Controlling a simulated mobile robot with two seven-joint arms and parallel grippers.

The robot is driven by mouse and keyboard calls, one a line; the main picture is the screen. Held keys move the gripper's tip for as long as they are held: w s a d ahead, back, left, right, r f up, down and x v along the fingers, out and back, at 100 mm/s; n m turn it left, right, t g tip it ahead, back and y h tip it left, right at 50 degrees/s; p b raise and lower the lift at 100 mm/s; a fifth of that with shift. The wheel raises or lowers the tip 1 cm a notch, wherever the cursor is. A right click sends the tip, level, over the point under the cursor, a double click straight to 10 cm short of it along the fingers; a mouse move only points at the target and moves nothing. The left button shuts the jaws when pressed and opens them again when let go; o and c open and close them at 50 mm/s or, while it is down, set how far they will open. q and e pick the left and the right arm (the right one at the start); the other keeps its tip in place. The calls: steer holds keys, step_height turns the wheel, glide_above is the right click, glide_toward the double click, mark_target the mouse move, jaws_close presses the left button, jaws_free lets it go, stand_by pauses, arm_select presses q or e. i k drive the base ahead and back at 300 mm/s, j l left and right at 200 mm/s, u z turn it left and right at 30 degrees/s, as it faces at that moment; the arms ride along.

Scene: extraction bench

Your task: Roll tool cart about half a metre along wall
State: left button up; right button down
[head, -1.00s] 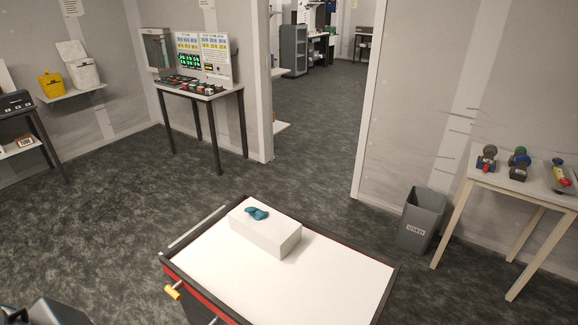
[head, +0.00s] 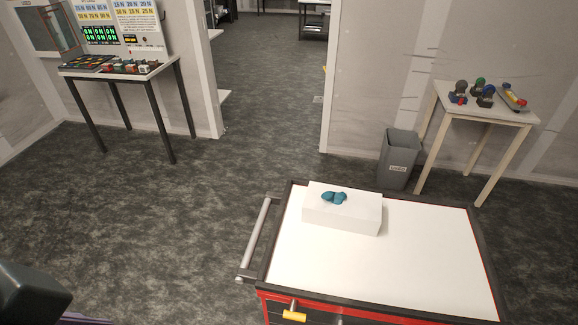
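The tool cart (head: 400,262) stands at the lower right of the head view. It has a white top, a dark rim and a red body. A grey bar handle (head: 257,235) runs along its left side. A yellow-ended part (head: 294,316) sticks out of its front. A white box (head: 342,216) with a teal item (head: 334,197) lies on the cart's top, near the far left corner. A dark block at the lower left looks like part of my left arm. Neither gripper's fingers show, and nothing of mine is seen touching the cart.
A grey bin (head: 397,165) and a pale wooden table (head: 485,112) with small tools stand beyond the cart by the wall (head: 385,60). A dark-legged table (head: 125,72) with a display stands at the upper left. A doorway opens between. The floor left of the cart is clear.

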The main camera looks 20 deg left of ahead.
mark_target(429, 261)
steer(key=k+j+z, duration=0.1)
steer(key=j, duration=0.35)
steer(key=k+j, duration=0.1)
steer(key=j, duration=0.35)
steer(key=k+j+z, duration=0.15)
steer(key=j, duration=0.3)
steer(key=j+z, duration=0.1)
steer(key=j, duration=0.35)
steer(key=k, duration=0.05)
